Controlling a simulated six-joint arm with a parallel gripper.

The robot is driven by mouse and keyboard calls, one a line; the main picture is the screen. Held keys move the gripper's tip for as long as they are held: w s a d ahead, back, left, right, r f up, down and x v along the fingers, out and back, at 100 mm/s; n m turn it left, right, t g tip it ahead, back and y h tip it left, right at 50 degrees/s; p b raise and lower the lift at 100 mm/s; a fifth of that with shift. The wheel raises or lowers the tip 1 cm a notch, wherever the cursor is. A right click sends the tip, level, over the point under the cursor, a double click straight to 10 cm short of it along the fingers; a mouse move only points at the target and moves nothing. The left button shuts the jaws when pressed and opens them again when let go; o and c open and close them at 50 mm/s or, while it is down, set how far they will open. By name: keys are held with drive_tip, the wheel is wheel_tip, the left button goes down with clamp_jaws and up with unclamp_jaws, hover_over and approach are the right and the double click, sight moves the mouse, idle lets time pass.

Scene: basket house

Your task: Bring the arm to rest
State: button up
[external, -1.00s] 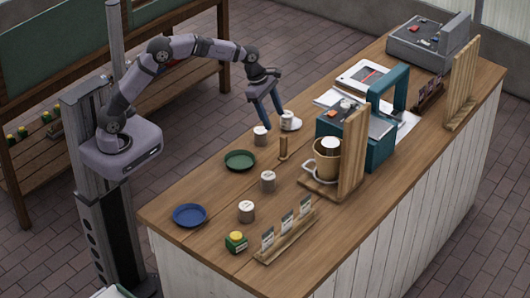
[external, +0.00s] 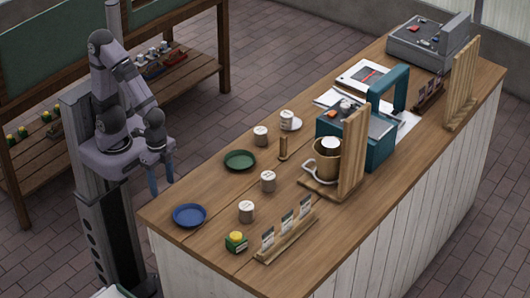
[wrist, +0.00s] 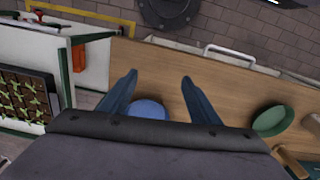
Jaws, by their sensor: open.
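My arm is folded back over its own base at the left in the external view. My gripper (external: 160,178) hangs fingers down beside the base, off the left edge of the wooden counter (external: 215,180). In the wrist view the two blue fingers of my gripper (wrist: 157,95) are spread apart with nothing between them. The blue plate (wrist: 148,109) shows partly behind the gripper body there, and the green plate (wrist: 272,121) lies to the right.
The counter holds the blue plate (external: 189,215), green plate (external: 240,160), several white cups, a wooden card holder (external: 285,240) and a teal machine (external: 365,135). A wooden shelf (external: 180,80) stands behind my arm. A tray of seedlings (wrist: 28,97) is at the left in the wrist view.

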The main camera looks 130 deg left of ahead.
drive_tip(key=shift+s+d+f+m, duration=0.15)
drive_tip(key=shift+s+d+m, duration=0.15)
drive_tip(key=shift+s+m, duration=0.25)
